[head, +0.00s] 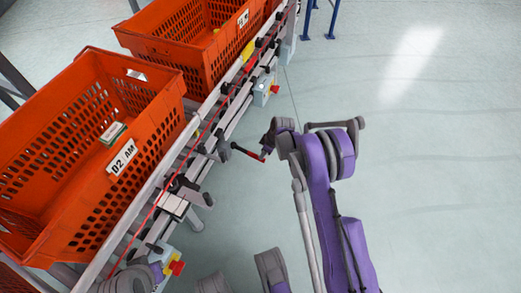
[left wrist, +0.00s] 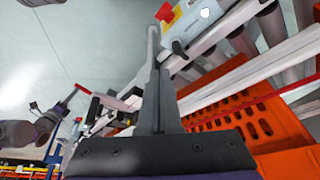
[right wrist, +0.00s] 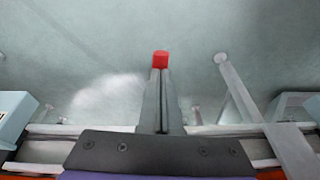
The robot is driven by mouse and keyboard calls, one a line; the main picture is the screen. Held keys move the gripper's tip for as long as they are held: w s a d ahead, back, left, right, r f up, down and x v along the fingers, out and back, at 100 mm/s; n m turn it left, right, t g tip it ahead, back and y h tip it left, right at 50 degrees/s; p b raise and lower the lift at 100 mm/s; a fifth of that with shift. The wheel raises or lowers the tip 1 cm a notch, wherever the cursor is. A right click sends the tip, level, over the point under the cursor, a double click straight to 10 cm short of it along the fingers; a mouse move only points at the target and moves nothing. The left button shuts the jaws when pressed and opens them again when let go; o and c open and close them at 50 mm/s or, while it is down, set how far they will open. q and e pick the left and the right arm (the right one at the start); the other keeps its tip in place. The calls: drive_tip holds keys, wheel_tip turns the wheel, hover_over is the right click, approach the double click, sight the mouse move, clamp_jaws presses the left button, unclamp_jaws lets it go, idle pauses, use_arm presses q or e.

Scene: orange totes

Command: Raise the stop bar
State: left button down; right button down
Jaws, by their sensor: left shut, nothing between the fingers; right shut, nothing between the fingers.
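A short red bar with a dark end (head: 246,152) sticks out beside the conveyor rail; I take it to be the stop bar's handle but cannot be sure. My right gripper (head: 266,150) is at the bar's right end. In the right wrist view its shut fingers (right wrist: 161,75) point at a red end (right wrist: 160,60) just beyond the tips; whether they touch is unclear. The red bar also shows in the left wrist view (left wrist: 83,89). My left gripper (left wrist: 152,38) is shut and empty, close to the rail and a grey control box (left wrist: 190,25).
Orange totes (head: 122,160) and (head: 190,62) stand on the conveyor at the left. Control boxes with red and yellow buttons (head: 264,89) and (head: 170,268) hang along the rail (head: 150,180). The floor (head: 440,150) at the right is clear.

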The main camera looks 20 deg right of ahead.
sight(262, 161)
wheel_tip(262, 161, down, 3)
drive_tip(key=shift+f, duration=0.1)
drive_tip(key=shift+x, duration=1.1)
use_arm(q)
drive_tip(key=shift+f, duration=0.1)
use_arm(e)
drive_tip(key=shift+f, duration=0.15)
use_arm(q)
drive_tip(key=shift+s, duration=0.1)
use_arm(e)
drive_tip(key=shift+a+f, duration=0.1)
drive_tip(key=shift+a, duration=0.05)
